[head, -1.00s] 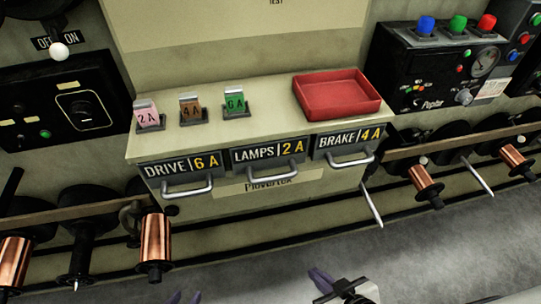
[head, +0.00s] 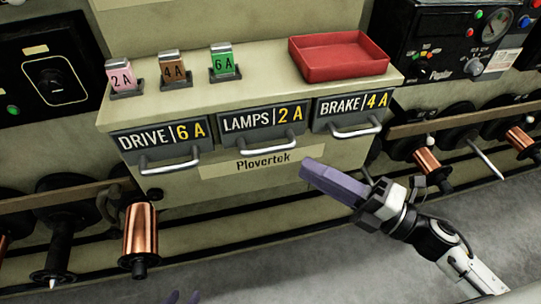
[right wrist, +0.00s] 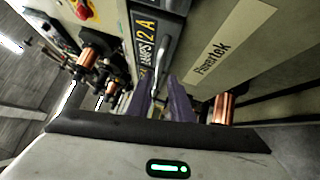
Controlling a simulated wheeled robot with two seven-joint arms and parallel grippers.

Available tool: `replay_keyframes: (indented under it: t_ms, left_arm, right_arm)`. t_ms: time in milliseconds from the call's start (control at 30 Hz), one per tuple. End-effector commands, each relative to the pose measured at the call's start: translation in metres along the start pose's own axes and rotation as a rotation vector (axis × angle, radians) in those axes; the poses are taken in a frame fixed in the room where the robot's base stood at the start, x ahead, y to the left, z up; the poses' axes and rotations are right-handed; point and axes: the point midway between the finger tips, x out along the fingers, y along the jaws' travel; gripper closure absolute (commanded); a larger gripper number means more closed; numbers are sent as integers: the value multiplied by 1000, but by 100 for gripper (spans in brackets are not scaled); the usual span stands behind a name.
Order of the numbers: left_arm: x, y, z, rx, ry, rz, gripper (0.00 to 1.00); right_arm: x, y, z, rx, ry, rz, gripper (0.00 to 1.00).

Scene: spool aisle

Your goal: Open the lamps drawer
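The lamps drawer (head: 262,121) is the middle of three grey drawers in the cream cabinet, labelled LAMPS 2A, and it looks shut. Its silver bar handle (head: 268,144) is bare. In the right wrist view the LAMPS label (right wrist: 143,45) and a handle (right wrist: 158,85) show just past the fingers. My right gripper (head: 308,172), with purple fingers, hangs in front of the cabinet, below and right of the lamps handle, apart from it. My left gripper (head: 183,298) shows only two separated purple fingertips at the bottom edge.
The drive drawer (head: 162,139) is on the left and the brake drawer (head: 352,107) on the right, both with bar handles. On the cabinet top stand several fuse tags and a red tray (head: 338,58). Copper spools (head: 140,232) flank the cabinet.

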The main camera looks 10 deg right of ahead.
Motion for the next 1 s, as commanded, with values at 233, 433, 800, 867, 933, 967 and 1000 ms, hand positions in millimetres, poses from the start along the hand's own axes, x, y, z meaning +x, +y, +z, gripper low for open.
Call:
replay_keyframes:
  t_ms: [233, 433, 800, 867, 933, 967, 1000]
  left_arm:
    - [-4, 0, -4, 2, 3, 1, 69]
    - [-6, 1, -8, 3, 7, 0, 69]
    - [-6, 0, -8, 4, 6, -2, 69]
    - [-5, 0, -8, 4, 6, -2, 69]
    - [-5, 0, -8, 4, 6, -2, 69]
    - [-5, 0, -8, 4, 6, -2, 69]
    - [-5, 0, -8, 4, 6, -2, 69]
  right_arm:
    - [37, 4, 0, -4, 3, 5, 80]
    - [74, 3, 0, -1, 2, 4, 80]
    - [100, 1, 0, 2, 0, 0, 80]
    - [101, 1, 0, 3, 0, 0, 80]
    - [100, 1, 0, 3, 0, 0, 80]
    - [100, 1, 0, 3, 0, 0, 80]
    - [100, 1, 0, 3, 0, 0, 82]
